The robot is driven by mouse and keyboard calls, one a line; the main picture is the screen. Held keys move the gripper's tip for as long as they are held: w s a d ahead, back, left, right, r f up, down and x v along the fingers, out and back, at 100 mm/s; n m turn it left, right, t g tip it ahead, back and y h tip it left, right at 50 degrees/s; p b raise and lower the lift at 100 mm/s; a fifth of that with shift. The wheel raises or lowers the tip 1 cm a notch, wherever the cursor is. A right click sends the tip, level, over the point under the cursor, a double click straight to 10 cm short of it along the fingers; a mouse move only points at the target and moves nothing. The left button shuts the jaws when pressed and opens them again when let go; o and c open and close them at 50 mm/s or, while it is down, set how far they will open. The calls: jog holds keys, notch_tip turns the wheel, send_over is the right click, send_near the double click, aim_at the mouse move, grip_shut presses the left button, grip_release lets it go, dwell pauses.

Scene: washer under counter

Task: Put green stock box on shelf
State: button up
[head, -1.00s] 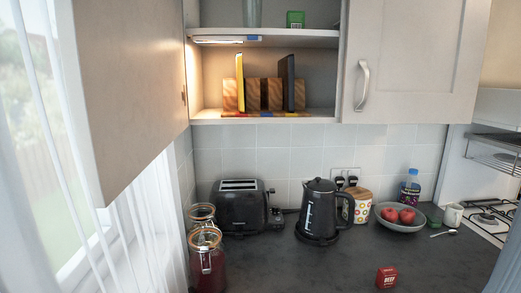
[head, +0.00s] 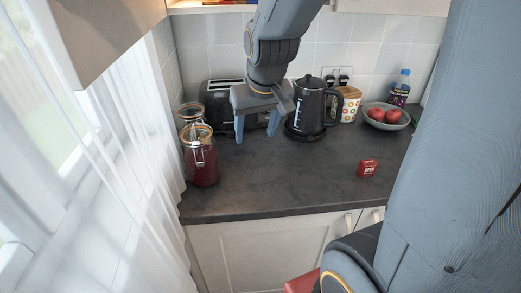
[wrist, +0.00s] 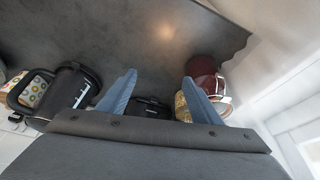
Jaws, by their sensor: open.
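The green stock box does not show clearly in either view now. A second ago the head view showed a small green box on the upper shelf. My gripper (head: 256,130) is open and empty, pointing down in front of the black toaster (head: 222,98). Its two blue fingers also show in the wrist view (wrist: 159,80), spread apart with nothing between the tips. The open cabinet's bottom shelf (head: 213,9) shows only as a strip at the top; the shelf above it is out of view.
Two glass jars (head: 203,160) stand left of my gripper. A black kettle (head: 309,105) stands close on its right. A patterned canister (head: 348,103), a bowl (head: 370,117) of red fruit and a red box (head: 367,168) are farther right. The front counter is mostly clear.

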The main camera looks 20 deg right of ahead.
jog(key=s+a+f+g, duration=0.1)
jog(key=s+a+f, duration=0.1)
jog(key=s+f, duration=0.4)
jog(key=shift+s+f+g, duration=0.4)
jog(key=shift+s, duration=0.8)
notch_tip(320, 180, down, 7)
jog(key=b, duration=0.6)
jog(key=shift+g, duration=0.4)
jog(key=shift+w, duration=0.1)
